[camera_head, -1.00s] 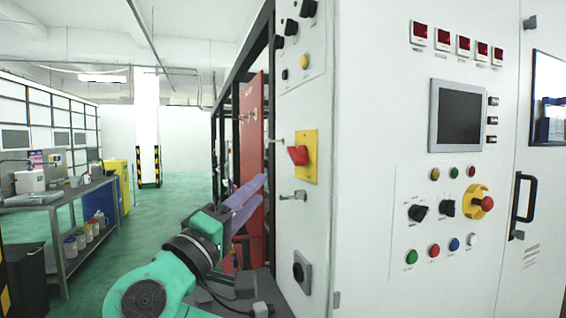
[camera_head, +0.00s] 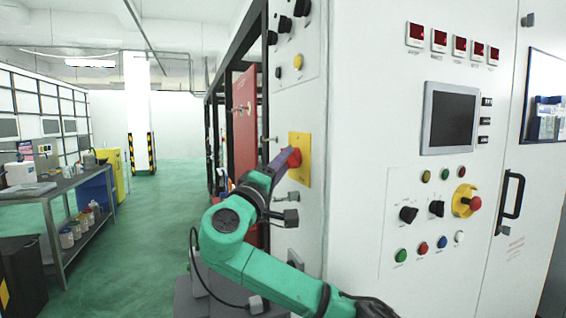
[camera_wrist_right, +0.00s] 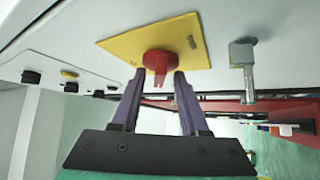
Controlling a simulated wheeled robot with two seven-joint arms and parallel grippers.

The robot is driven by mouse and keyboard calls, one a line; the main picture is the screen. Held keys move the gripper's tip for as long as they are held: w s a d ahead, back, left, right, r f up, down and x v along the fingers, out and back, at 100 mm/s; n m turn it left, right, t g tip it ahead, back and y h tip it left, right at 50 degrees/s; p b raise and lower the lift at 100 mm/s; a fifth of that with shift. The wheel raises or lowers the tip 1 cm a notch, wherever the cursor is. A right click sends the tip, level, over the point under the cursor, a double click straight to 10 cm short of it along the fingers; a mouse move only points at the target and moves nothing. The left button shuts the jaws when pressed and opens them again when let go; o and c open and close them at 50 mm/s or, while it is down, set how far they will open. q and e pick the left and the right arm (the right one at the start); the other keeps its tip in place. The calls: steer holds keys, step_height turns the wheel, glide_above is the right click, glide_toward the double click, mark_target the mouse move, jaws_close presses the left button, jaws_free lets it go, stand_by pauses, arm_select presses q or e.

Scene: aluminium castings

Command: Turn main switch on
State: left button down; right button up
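The main switch is a red rotary knob (camera_head: 295,157) on a yellow plate (camera_head: 301,177), fixed to the left side face of the white cabinet. In the right wrist view the red knob (camera_wrist_right: 159,63) sits on its yellow plate (camera_wrist_right: 116,44), its narrow grip pointing between my fingers. My right gripper (camera_head: 286,160) is at the knob. In the right wrist view its purple fingers (camera_wrist_right: 160,76) stand apart, one on each side of the knob's grip, with gaps visible beside it. Whether a fingertip touches the knob's round base cannot be told. My left gripper is out of view.
A metal latch (camera_wrist_right: 243,62) sticks out beside the yellow plate. A red panel (camera_head: 245,115) stands left of the side face. The cabinet front carries a screen (camera_head: 448,118), buttons and an emergency stop (camera_head: 474,203). A workbench (camera_head: 60,187) stands far left; green floor between is free.

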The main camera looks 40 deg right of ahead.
jaws_close()
